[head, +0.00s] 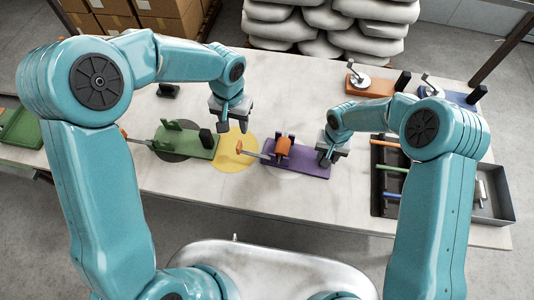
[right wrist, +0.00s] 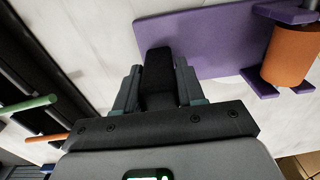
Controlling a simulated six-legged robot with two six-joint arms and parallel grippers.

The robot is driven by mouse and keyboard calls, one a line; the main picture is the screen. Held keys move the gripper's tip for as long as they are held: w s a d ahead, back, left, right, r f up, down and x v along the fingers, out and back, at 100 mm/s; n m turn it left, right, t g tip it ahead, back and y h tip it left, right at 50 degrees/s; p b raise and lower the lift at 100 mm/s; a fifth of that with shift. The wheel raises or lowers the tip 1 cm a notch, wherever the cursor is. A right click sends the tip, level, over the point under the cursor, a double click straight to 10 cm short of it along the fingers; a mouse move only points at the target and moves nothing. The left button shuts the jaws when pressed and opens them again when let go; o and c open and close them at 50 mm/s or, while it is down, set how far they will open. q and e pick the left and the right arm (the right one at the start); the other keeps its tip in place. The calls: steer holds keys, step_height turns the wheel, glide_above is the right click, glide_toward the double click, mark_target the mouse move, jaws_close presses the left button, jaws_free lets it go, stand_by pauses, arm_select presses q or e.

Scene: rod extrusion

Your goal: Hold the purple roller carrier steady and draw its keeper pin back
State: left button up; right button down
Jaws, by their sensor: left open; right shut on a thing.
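The purple roller carrier (head: 308,171) lies on the table right of centre, with an orange roller (head: 283,147) between its upright cheeks. Its keeper pin (head: 252,153) sticks out to the left and ends in an orange grip (head: 239,147). My right gripper (head: 327,160) is at the carrier's right end, shut on its black post (right wrist: 157,78). The right wrist view also shows the purple base (right wrist: 215,40) and the orange roller (right wrist: 292,56). My left gripper (head: 233,128) is open and empty, pointing down above and slightly left of the pin's grip.
A green carrier (head: 190,143) stands to the left, beside a yellow disc (head: 236,160). An orange crank stand (head: 372,85) is at the back. The front table strip is clear.

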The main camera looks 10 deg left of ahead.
stand_by(0.3)
steer(key=shift+c, duration=0.6)
jaws_free()
steer(key=shift+r, duration=0.15)
steer(key=shift+r, duration=3.35)
steer(key=shift+r, duration=0.15)
steer(key=shift+r, duration=1.35)
